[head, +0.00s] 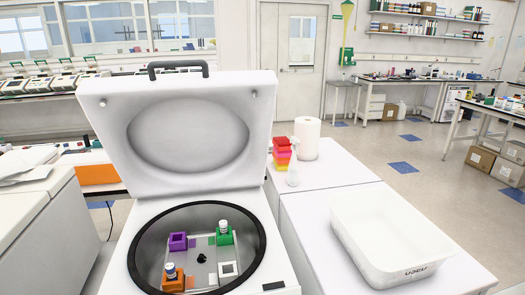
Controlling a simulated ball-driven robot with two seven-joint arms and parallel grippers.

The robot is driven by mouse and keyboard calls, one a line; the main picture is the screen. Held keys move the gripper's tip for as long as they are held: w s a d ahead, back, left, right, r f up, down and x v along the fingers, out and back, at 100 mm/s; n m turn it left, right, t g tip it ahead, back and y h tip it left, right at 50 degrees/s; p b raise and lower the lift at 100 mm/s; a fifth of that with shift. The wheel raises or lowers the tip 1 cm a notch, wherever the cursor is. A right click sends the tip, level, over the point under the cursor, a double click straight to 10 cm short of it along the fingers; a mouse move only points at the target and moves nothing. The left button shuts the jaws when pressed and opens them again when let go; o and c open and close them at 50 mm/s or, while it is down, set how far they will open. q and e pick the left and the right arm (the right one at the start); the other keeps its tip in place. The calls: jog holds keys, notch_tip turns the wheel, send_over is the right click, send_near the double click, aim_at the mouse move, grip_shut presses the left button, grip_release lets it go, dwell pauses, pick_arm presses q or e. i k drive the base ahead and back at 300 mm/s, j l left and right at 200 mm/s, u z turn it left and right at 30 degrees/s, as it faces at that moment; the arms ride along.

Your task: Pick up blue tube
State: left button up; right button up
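An open centrifuge-like machine (140,220) with a raised white lid (185,130) stands in front of me in the head view. In its round bowl, a small tube with a white top and a blue part (170,269) stands upright in an orange holder (173,284) at the front left. Another white-topped tube (223,227) stands in a green holder (224,238) at the back right. A purple holder (178,241) and a white holder (228,271) look empty. Neither of my grippers is in view.
A white bin (345,235) stands on the white counter to the right. Behind it are a paper roll (307,138), a stack of coloured boxes (282,153) and a clear bottle (292,170). The raised lid blocks the space behind the bowl.

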aim_at(170, 267)
jog(key=k+z, duration=0.25)
jog(key=k, duration=0.2)
jog(key=k+l+z, duration=0.2)
jog(key=k, duration=0.3)
